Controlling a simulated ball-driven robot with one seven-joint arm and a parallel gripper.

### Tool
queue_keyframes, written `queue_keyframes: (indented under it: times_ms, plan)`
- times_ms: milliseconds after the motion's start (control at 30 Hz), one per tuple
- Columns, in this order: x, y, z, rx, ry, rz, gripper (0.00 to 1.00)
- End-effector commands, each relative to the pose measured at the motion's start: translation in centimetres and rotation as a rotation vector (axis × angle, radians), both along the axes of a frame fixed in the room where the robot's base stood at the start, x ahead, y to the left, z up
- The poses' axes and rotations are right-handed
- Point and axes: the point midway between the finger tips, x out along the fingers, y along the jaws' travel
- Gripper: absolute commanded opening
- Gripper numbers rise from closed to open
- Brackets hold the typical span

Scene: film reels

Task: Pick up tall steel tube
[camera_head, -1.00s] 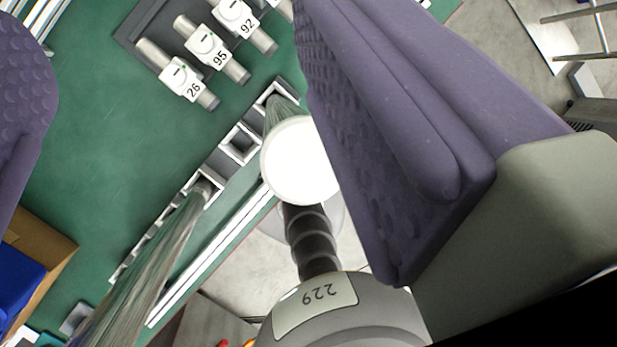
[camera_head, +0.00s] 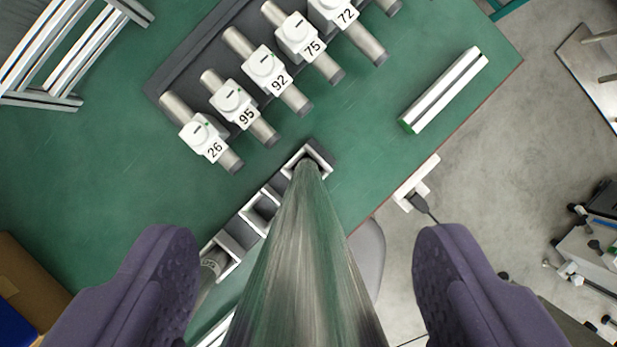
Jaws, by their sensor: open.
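A tall steel tube (camera_head: 307,265) stands upright in the end socket of a row of square holders (camera_head: 262,208). It rises toward the camera between the two purple fingers of my gripper (camera_head: 312,290). The fingers are wide apart, with a gap on both sides of the tube. I cannot tell whether the near end of the tube lies beyond the lower picture edge. A second tube (camera_head: 205,275) stands in another socket of the row, partly hidden behind the left finger.
A dark rack of numbered white-and-steel fittings (camera_head: 230,105) lies behind the sockets. A steel bar (camera_head: 445,90) lies on the green table (camera_head: 400,165) at right. A metal frame (camera_head: 60,50) is at top left, a brown box (camera_head: 25,285) at lower left. Grey floor lies right.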

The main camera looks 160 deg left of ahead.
Motion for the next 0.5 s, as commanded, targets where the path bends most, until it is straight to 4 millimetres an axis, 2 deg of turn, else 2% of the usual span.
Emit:
queue_keyframes:
  times_ms: [167,400,467,500]
  plan:
    - [0.04,0.02,0.06,0.000,-0.001,0.000,0.71]
    - [0.05,0.02,0.08,0.000,-0.001,0.000,0.16]
    - [0.05,0.02,0.08,0.000,-0.001,0.000,0.03]
    - [0.05,0.02,0.08,0.000,-0.001,0.001,0.00]
